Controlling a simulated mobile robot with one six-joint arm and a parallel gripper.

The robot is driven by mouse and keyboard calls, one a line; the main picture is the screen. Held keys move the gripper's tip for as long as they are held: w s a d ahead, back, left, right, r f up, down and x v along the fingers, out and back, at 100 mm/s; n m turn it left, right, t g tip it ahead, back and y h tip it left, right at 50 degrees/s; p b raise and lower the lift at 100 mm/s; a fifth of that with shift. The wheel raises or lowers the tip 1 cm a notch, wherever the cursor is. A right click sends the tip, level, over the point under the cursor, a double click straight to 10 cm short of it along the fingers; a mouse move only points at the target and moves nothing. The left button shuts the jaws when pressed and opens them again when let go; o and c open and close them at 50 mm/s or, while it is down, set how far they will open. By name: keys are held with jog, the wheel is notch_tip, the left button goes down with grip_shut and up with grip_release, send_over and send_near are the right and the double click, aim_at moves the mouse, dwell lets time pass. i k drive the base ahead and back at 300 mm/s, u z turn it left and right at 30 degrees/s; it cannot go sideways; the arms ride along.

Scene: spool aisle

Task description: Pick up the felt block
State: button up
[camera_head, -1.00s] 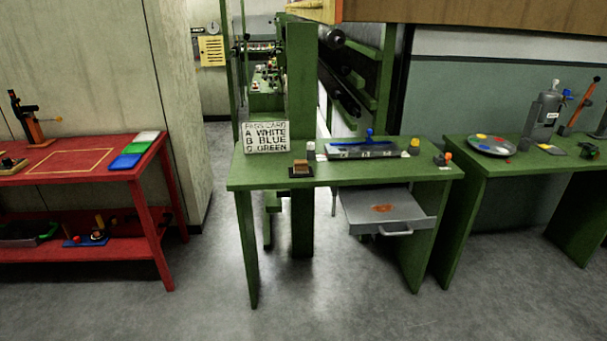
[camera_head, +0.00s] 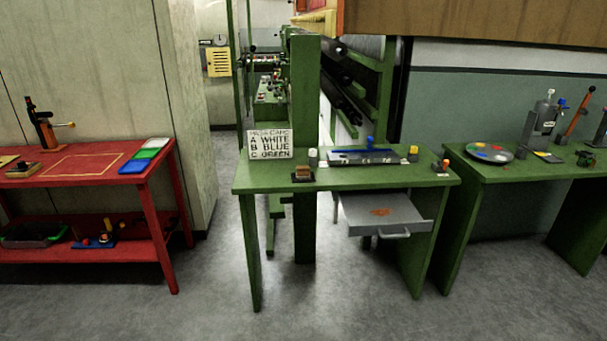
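Two small brown blocks could be the felt block, and I cannot tell which it is from here. One brown block (camera_head: 303,170) sits on a dark pad near the front left edge of the middle green table (camera_head: 345,182). Another brown block (camera_head: 23,167) lies at the left of the red table (camera_head: 95,178), near a pale sheet. Both are small in the head view, and their material cannot be made out. My gripper is not in view.
A lettered card (camera_head: 270,144) stands behind the middle table's block. A grey tray with a blue handle (camera_head: 366,157) lies to its right. A grey drawer (camera_head: 384,213) hangs open under the table. The floor (camera_head: 215,285) in front is clear.

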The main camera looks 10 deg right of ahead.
aim_at(302, 172)
jog(key=z, duration=0.2)
jog(key=k, duration=0.2)
jog(key=u, duration=2.4)
jog(key=i, duration=1)
jog(key=z, duration=0.75)
jog(key=i, duration=0.65)
jog(key=z, duration=0.65)
jog(key=i, duration=0.6)
jog(key=z, duration=0.3)
